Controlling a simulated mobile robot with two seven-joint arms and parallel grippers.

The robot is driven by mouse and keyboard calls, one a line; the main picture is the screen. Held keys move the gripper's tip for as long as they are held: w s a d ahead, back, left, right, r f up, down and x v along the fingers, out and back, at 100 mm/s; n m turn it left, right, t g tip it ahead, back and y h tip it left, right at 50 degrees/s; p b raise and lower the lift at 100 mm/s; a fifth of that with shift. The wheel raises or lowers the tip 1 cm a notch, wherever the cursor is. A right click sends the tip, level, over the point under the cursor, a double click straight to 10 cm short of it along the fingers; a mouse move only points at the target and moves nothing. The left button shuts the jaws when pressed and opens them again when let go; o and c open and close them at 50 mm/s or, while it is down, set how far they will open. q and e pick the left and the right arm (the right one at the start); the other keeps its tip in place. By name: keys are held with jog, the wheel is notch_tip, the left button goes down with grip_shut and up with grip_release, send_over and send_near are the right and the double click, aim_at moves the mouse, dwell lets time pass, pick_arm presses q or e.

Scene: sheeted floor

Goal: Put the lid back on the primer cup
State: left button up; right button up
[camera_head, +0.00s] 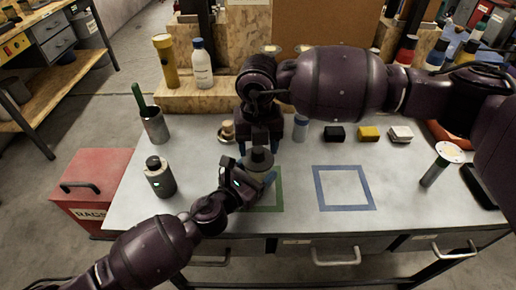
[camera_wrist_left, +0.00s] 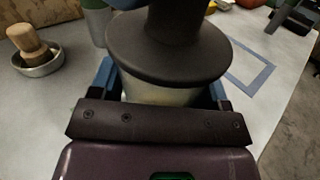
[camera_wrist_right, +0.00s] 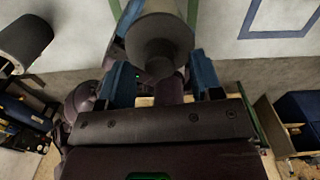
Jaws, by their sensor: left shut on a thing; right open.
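The primer cup (camera_wrist_left: 160,93) is pale and stands by the green square outline (camera_head: 279,196) on the table. A dark round lid (camera_head: 262,162) with a tall knob sits over its mouth; in the left wrist view the lid (camera_wrist_left: 170,50) looks level on the cup. I cannot tell whether it is fully seated. My left gripper (camera_head: 254,180) is shut on the cup from the front left. My right gripper (camera_head: 259,147) is above, open, its blue fingers to either side of the knob. In the right wrist view the lid's knob (camera_wrist_right: 160,55) shows between the fingers.
A dark-capped jar (camera_head: 160,178) and a green-handled pot (camera_head: 153,124) stand left. A small dish with a wooden-handled piece (camera_head: 227,131) is close behind the cup. The blue square (camera_head: 343,188) is empty. Small blocks (camera_head: 368,133) and a white-topped cylinder (camera_head: 440,165) stand right.

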notch_tip(320, 180, up, 10)
dwell(0.4)
jog(key=shift+r, duration=0.1)
pick_arm(q)
jog(key=o, duration=1.4)
jog(key=shift+c, duration=0.2)
jog(key=shift+s, duration=0.1)
jog(key=v, duration=1)
jog(key=shift+s+a, duration=0.25)
pick_arm(e)
jog(key=shift+f, duration=0.35)
